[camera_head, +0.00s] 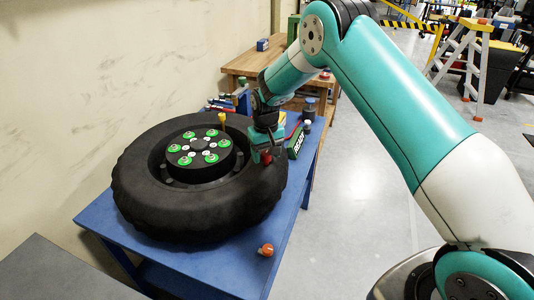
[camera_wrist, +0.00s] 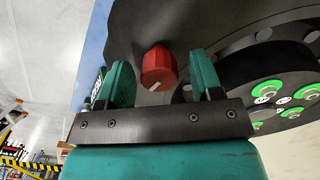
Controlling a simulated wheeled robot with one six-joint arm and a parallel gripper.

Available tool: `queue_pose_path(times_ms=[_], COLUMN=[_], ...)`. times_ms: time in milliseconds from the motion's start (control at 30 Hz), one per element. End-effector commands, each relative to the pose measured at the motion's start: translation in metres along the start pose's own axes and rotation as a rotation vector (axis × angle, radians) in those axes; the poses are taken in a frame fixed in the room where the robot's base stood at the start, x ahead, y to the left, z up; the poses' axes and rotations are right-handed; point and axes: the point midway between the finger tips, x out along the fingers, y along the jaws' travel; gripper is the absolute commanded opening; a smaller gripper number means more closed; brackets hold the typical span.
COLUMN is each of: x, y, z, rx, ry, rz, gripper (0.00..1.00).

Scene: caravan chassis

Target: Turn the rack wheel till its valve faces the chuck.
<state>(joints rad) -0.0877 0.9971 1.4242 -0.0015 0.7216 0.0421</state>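The wheel, a black tyre (camera_head: 150,195) with a dark hub (camera_head: 200,165) carrying green-and-white round caps, lies flat on a blue table. My gripper (camera_head: 264,156) is at the tyre's right side. In the wrist view my gripper (camera_wrist: 160,72) is open, with a red knob (camera_wrist: 158,70) bearing a white mark between its fingers. Gaps show on both sides of the knob. The hub (camera_wrist: 245,75) also shows there at right. I cannot identify the chuck.
The blue table (camera_head: 230,265) has free room at its front right, where a small orange-red object (camera_head: 266,250) lies. A green box (camera_head: 296,142) and small items stand behind my gripper. A wooden bench (camera_head: 240,62) is behind, a pale wall left, open floor right.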

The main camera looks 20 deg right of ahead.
Motion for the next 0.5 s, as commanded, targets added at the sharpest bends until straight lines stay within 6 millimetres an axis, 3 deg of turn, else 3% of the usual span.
queue_pose_path(times_ms=[333,500], x=[-0.003,-0.025], y=[0.001,0.001], z=[-0.001,-0.001], rx=[0.003,0.003], ry=[0.002,0.005], rz=[0.001,0.001], gripper=[0.61,0.61])
